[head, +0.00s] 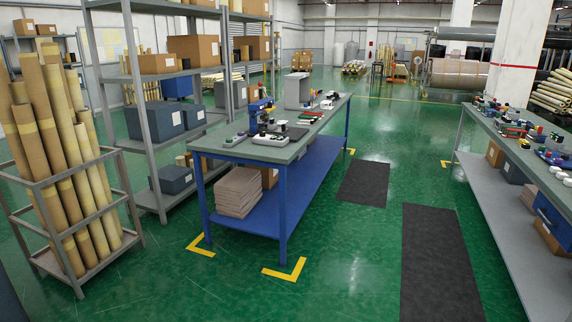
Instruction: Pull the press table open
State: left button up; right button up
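A blue-legged workbench (285,205) with a grey top stands in the middle of the head view. A small blue device (260,110), perhaps a press, stands on its near half, beside a low white-and-dark unit (270,138). It is too small to tell whether it has a table that slides, or whether that is open or shut. No other thing here can be told as the press table. Neither of my grippers is in view.
A rack of long wrapped rolls (60,165) stands at the left, before grey shelves (148,120) with boxes. A second bench (480,170) stands at the right. Dark mats (437,265) lie on the green floor between the benches, where the aisle is free.

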aim_at(274, 128)
jog(key=i+l, duration=0.1)
jog(key=i, duration=1.9)
jog(key=j+u, duration=0.05)
jog(key=j, duration=0.05)
